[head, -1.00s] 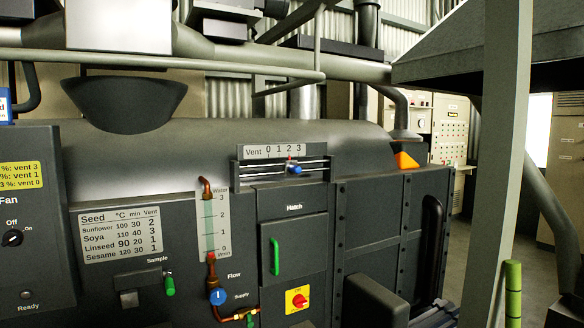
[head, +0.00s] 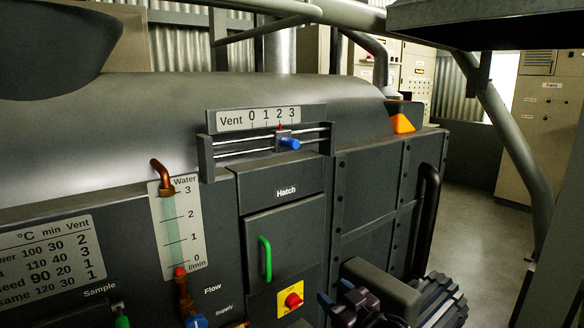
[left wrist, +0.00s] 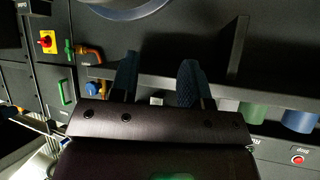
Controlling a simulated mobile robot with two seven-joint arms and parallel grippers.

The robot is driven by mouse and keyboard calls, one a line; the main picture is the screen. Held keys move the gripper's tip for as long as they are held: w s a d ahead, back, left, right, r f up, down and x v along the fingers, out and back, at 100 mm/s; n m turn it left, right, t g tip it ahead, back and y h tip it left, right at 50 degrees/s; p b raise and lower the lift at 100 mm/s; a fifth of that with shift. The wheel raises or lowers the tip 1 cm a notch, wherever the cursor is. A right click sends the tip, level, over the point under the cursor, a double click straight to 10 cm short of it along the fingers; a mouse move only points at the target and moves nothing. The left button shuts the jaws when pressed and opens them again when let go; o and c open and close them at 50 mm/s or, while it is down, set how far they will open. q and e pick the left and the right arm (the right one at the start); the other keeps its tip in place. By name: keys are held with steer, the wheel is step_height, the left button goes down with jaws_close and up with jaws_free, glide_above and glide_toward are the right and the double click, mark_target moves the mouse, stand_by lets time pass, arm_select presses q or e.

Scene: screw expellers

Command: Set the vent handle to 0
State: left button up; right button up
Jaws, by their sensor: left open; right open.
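The vent handle is a blue knob (head: 290,143) on a slider with metal rails, below the white vent scale (head: 258,118) marked 0 to 3. Its red pointer stands at 2. My right gripper (head: 336,291) is at the bottom of the head view, below and right of the handle and well apart from it. It is open, with two blue fingertips showing. My left gripper (left wrist: 157,80) shows in the left wrist view, open with nothing between its fingers, and is outside the head view.
Below the slider are the hatch (head: 284,240) with its green handle (head: 265,258) and a red knob on yellow (head: 290,299). A water gauge (head: 180,225) with copper pipe stands left. A dark curved bar (head: 428,215) is at right. A grey-green strut (head: 515,150) crosses at right.

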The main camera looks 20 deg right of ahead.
steer(key=w+r+n+t+y, duration=0.1)
steer(key=w+r, duration=0.2)
steer(key=r, duration=0.2)
steer(key=w+r+y, duration=0.1)
steer(key=w+r, duration=0.2)
steer(key=r, duration=0.3)
steer(key=n+t+y, duration=0.2)
steer(key=n+y, duration=0.1)
glide_toward(297, 148)
steer(key=w, duration=0.1)
steer(key=x, duration=1.1)
steer(key=shift+a+r, duration=0.15)
steer(key=shift+a, duration=0.05)
jaws_close()
